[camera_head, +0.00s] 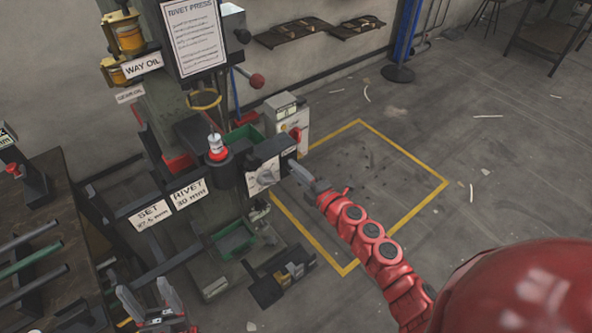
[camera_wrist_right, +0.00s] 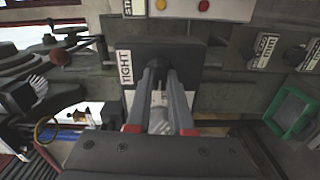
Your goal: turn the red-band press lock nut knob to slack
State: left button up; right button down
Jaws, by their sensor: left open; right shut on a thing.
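My right gripper (camera_head: 303,173) reaches from the right to the side of the rivet press (camera_head: 160,90). In the right wrist view its two fingers (camera_wrist_right: 165,75) are shut on the dark lock nut knob (camera_wrist_right: 164,55). The knob sits on a dark plate with a TIGHT label (camera_wrist_right: 125,67) to its left. No slack label can be read, and the knob's turn angle is unclear. In the head view the fingertips hide the knob. My left gripper (camera_head: 150,310) is open and empty at the lower left.
A bench with rods (camera_head: 30,262) is at the left. The yellow-outlined floor (camera_head: 375,180) is clear.

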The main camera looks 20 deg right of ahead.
jog(key=c, duration=0.8)
grip_release()
jog(key=shift+s, duration=0.15)
jog(key=v, duration=1.7)
